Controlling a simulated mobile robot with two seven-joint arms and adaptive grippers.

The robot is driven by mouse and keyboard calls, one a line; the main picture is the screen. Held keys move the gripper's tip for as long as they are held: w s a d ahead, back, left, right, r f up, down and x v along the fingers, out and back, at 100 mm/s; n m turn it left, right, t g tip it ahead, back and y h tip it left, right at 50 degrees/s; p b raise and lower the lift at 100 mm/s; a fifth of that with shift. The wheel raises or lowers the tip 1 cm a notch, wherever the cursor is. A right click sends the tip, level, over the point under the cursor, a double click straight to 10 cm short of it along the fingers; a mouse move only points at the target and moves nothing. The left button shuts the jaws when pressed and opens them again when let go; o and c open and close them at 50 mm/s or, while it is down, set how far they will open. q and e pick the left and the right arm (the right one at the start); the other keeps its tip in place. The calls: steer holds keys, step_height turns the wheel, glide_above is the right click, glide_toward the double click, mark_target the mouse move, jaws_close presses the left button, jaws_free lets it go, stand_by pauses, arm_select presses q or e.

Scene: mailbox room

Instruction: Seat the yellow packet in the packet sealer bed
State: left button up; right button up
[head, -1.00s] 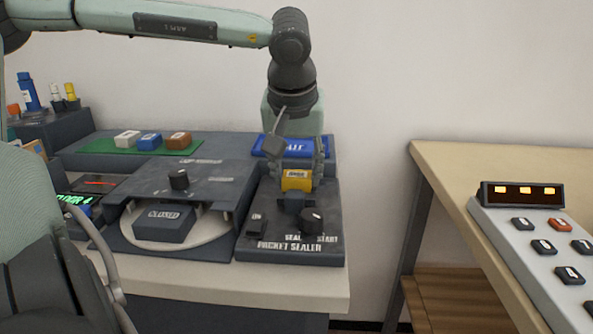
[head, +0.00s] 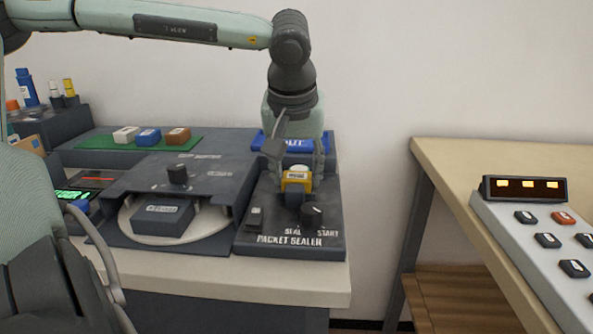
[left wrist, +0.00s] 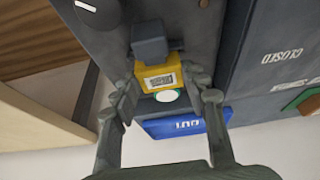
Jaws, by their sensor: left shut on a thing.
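The yellow packet (head: 297,182) with a white label is over the far half of the dark packet sealer (head: 265,222). My left gripper (head: 297,177) points down and is shut on the packet, with one finger at each side. The left wrist view also shows the packet (left wrist: 160,77) between the fingers (left wrist: 162,84). A dark block (left wrist: 151,42) of the sealer is close against one edge of the packet. Whether the packet rests fully on the bed is hidden.
The sealer has a round knob (head: 312,214) and a small switch (head: 256,216) at its front. A pale disc (left wrist: 168,95) and a blue OUT tray (left wrist: 186,123) lie beyond the packet. A turntable (head: 206,222) stands left; a keypad table (head: 450,165) stands right.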

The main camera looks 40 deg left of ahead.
arm_select(q)
steer(key=shift+f, duration=0.35)
steer(key=o, duration=1.3)
steer(key=shift+o, duration=0.3)
steer(key=shift+o, duration=1)
steer(key=shift+r, duration=0.1)
steer(key=shift+r+p, duration=2.05)
steer(key=shift+r, duration=0.95)
